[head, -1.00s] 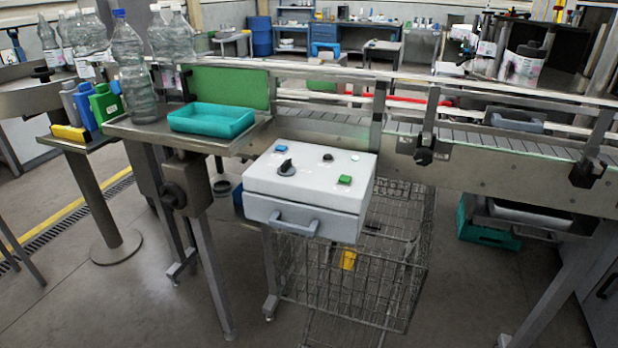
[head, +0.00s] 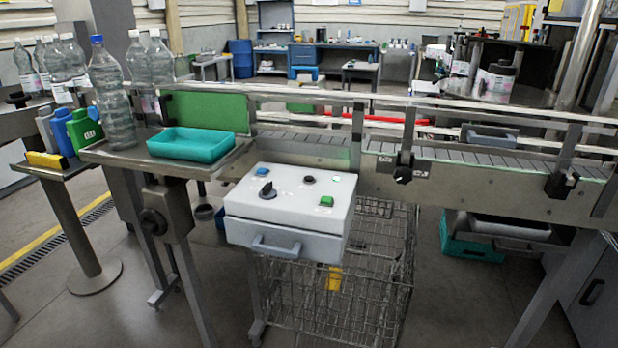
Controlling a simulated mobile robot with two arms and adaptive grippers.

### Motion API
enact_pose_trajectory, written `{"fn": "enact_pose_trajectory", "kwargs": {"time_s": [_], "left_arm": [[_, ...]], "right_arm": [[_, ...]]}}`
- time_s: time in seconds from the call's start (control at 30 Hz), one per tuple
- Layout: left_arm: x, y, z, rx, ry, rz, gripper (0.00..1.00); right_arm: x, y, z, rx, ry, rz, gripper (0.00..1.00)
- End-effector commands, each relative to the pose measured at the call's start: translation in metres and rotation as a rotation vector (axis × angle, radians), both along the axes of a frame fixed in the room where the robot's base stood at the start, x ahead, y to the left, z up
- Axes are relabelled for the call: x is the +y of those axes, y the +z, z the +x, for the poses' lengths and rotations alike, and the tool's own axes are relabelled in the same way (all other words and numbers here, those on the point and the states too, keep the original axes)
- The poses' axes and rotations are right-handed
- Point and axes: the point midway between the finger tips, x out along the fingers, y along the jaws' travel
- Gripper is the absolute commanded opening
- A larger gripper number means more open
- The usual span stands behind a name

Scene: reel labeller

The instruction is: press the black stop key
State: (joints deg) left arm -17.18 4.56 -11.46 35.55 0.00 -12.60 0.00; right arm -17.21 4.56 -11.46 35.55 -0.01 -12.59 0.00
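A light grey control box (head: 290,209) stands in the middle of the head view, in front of the conveyor. Its sloped top carries a small round black key (head: 309,180) near the back middle. A blue key (head: 262,171) sits at the back left, a pale round button or lamp (head: 336,179) at the back right. A black rotary knob (head: 267,191) is at the left and a green key (head: 326,201) at the right. Neither of my grippers is in view, and nothing covers the box top.
A grey handle (head: 276,245) sticks out from the box front, above a wire cage (head: 335,280). A teal tray (head: 190,144) and bottles (head: 111,95) stand to the left. The conveyor (head: 480,165) runs behind and right. Air above the box is clear.

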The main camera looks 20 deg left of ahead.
Motion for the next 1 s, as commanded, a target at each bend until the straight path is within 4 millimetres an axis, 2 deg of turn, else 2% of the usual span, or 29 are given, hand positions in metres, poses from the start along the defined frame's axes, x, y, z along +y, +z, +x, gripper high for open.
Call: {"fn": "enact_pose_trajectory", "kwargs": {"time_s": [0.03, 0.27, 1.0], "left_arm": [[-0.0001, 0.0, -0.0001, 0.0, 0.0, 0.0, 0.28], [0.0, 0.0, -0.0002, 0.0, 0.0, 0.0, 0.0], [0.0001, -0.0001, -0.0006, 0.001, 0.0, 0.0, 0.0]], "right_arm": [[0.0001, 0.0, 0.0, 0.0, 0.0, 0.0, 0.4], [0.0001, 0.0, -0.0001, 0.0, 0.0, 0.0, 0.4], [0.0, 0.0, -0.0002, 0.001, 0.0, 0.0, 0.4]]}}
